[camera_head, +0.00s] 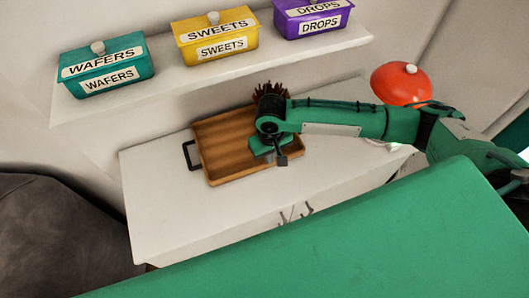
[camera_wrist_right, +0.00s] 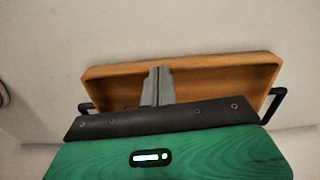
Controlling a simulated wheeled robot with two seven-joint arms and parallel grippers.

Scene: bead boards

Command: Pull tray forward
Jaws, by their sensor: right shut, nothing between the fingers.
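The brown wooden tray (camera_head: 220,145) lies on the white cabinet top, with a black handle (camera_head: 190,156) on its left end. My right gripper (camera_head: 282,160) is over the right part of the tray, and its arm hides that end in the head view. In the right wrist view the tray (camera_wrist_right: 225,68) spans the middle, with a black handle at each end. The right gripper's fingers (camera_wrist_right: 158,84) are closed together with nothing between them, in front of the tray's interior. I cannot tell whether they touch it. My left gripper is not in view.
The white cabinet (camera_head: 160,205) has free top to the tray's left and front. A dark spiky thing (camera_head: 270,90) is behind the tray. A red lidded pot (camera_head: 400,84) stands at the right. A shelf (camera_head: 160,88) above holds the WAFERS, SWEETS and DROPS boxes.

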